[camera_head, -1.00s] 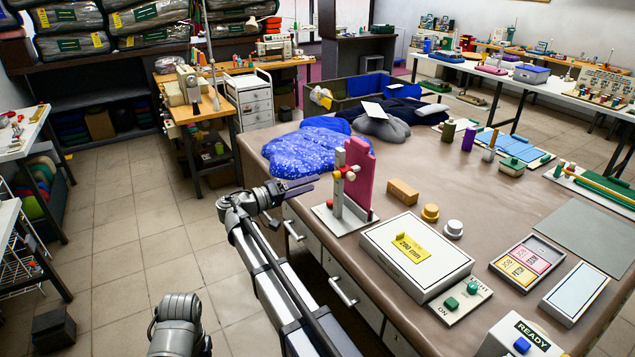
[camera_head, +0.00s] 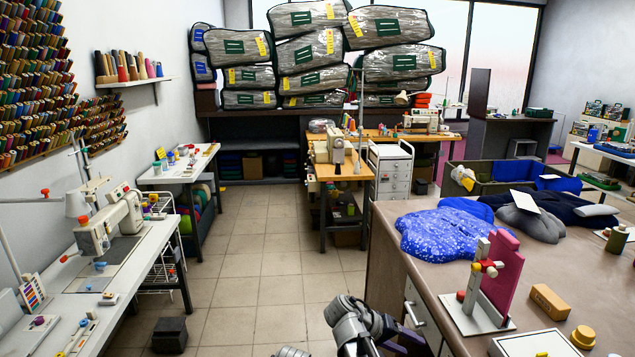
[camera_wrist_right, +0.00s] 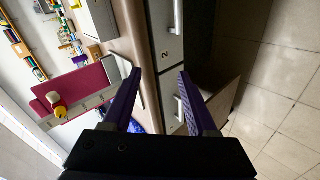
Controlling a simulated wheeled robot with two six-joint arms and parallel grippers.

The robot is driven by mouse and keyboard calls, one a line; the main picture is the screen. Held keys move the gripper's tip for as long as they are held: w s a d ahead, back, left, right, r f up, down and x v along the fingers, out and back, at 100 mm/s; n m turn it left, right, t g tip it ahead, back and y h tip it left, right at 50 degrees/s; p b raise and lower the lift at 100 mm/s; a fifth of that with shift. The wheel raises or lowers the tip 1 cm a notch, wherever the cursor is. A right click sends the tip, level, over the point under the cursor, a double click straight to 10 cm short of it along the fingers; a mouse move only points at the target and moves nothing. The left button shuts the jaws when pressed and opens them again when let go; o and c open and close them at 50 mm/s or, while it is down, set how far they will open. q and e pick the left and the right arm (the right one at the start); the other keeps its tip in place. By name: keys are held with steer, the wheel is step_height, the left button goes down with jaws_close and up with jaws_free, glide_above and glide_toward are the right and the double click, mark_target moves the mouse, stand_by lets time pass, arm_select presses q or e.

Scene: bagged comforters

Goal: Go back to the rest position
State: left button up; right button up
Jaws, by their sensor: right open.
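My right gripper (camera_head: 408,338) is low at the bottom of the head view, beside the drawer front of the brown table (camera_head: 385,228). In the right wrist view its purple fingers (camera_wrist_right: 158,74) are spread apart with nothing between them. A drawer front with handles (camera_wrist_right: 167,50) shows beyond the fingers. My left gripper is not in view. Bagged comforters (camera_head: 310,50) lie stacked on the dark shelf at the back. A blue speckled cloth bundle (camera_head: 445,235) lies on the table.
A pink upright fixture (camera_head: 502,265) stands near the table's edge, close to the right gripper. A sewing bench (camera_head: 110,262) stands at left, and a white drawer cart (camera_head: 393,172) behind the table. The tiled floor (camera_head: 262,240) between is clear.

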steer(key=s+a+f+n+g+y, duration=0.1)
steer(key=s+a+f+y, duration=0.3)
steer(key=s+a, duration=0.4)
steer(key=s+a+f+n+y, duration=0.4)
steer(key=s+a, duration=0.4)
steer(key=a, duration=0.1)
steer(key=shift+s+g+y, duration=0.3)
steer(key=shift+g+y, duration=0.1)
